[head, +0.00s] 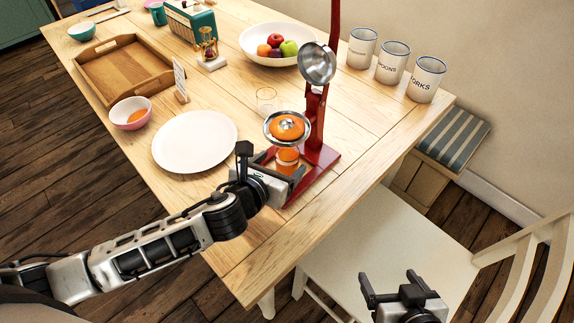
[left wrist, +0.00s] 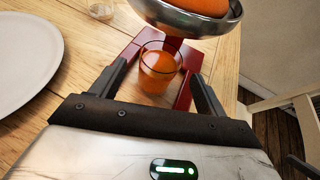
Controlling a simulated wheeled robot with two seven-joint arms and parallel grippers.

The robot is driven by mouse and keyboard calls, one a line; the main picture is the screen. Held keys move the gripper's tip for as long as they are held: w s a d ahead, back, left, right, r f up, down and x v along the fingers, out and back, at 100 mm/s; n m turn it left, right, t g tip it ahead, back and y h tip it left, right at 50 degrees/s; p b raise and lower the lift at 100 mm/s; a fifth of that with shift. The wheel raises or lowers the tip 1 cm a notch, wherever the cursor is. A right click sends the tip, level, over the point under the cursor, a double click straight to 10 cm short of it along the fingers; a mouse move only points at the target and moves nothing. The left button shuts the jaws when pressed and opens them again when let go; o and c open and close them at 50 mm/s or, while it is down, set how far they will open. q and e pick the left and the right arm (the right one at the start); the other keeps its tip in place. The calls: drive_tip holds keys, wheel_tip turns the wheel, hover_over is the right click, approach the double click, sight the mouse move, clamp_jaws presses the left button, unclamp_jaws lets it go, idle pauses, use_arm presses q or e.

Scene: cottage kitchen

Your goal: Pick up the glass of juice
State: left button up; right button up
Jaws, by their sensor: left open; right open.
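The glass of juice (head: 287,160) stands on the red base of the juicer (head: 314,125), under its metal cup that holds an orange half (head: 288,128). In the left wrist view the glass (left wrist: 159,66) is clear with orange juice in it. My left gripper (left wrist: 160,85) is open, with its two fingers on either side of the near part of the glass and not closed on it. In the head view my left gripper (head: 277,172) is low at the juicer's front. My right gripper (head: 393,285) is open and empty over the white chair.
A white plate (head: 195,141) lies left of the juicer. A small bowl (head: 131,113) with orange in it, a wooden tray (head: 124,72), a fruit bowl (head: 266,44) and an empty glass (head: 266,97) stand farther back. White canisters (head: 393,62) stand at the right.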

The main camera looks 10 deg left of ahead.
sight(282, 162)
use_arm(q)
drive_tip(key=x, duration=0.4)
drive_tip(key=shift+r, duration=0.2)
drive_tip(key=c, duration=1.2)
drive_tip(key=shift+r, duration=0.2)
use_arm(e)
drive_tip(key=shift+r, duration=0.1)
